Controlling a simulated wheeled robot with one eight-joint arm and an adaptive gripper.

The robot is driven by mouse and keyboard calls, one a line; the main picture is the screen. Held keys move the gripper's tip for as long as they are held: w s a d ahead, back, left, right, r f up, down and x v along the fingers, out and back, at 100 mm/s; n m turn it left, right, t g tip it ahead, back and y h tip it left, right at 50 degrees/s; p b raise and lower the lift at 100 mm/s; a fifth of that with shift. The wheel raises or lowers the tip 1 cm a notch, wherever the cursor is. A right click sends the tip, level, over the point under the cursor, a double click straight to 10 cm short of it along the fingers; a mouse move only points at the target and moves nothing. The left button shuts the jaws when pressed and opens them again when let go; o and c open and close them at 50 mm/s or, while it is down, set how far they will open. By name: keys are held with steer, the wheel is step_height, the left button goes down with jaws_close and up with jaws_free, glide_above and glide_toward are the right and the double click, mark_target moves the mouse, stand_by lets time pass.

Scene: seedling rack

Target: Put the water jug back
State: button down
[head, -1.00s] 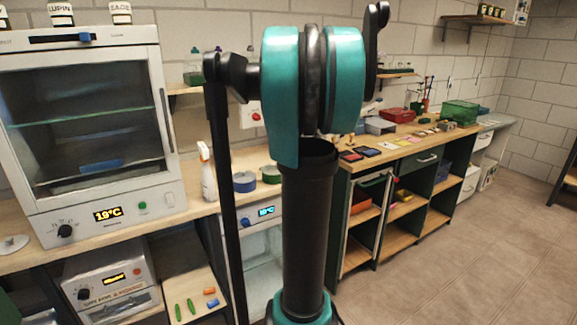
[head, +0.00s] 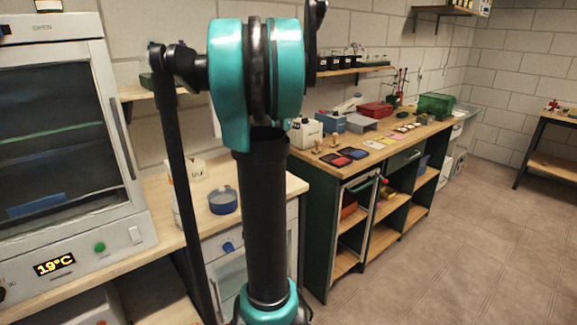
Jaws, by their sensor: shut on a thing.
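I cannot make out the water jug in the head view. My gripper is out of view too, so what it holds does not show. Only my teal and black arm links show, standing across the left middle of the picture and hiding part of the bench behind them.
A glass-fronted cabinet (head: 62,130) reading 19°C stands at left on a wooden bench. A blue round tub (head: 223,201) sits on that bench. A wooden-topped counter (head: 350,174) with open shelves carries a red box (head: 375,111) and a green crate (head: 436,106). The tiled floor (head: 430,255) at right is clear.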

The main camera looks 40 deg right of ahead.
step_height(320, 180, down, 15)
steer(key=shift+f, duration=0.1)
stand_by(0.4)
steer(key=shift+f, duration=0.1)
steer(key=c, duration=1.7)
jaws_free()
steer(key=shift+s+a+r, duration=0.15)
steer(key=shift+a+r, duration=0.05)
steer(key=shift+r, duration=0.05)
steer(key=v, duration=1.2)
steer(key=s+a+f+n+y, duration=0.4)
steer(key=s+a+f, duration=0.1)
steer(key=a, duration=0.5)
steer(key=s+a+f+n+g+y, duration=0.1)
steer(key=s+a+f+n+y, duration=0.3)
steer(key=a, duration=0.7)
steer(key=s+a+f+n+y, duration=0.4)
steer(key=s+a+f, duration=0.4)
steer(key=a, duration=0.3)
steer(key=shift+s+f+n+g, duration=0.25)
steer(key=shift+s+n+g, duration=0.2)
steer(key=shift+s, duration=0.25)
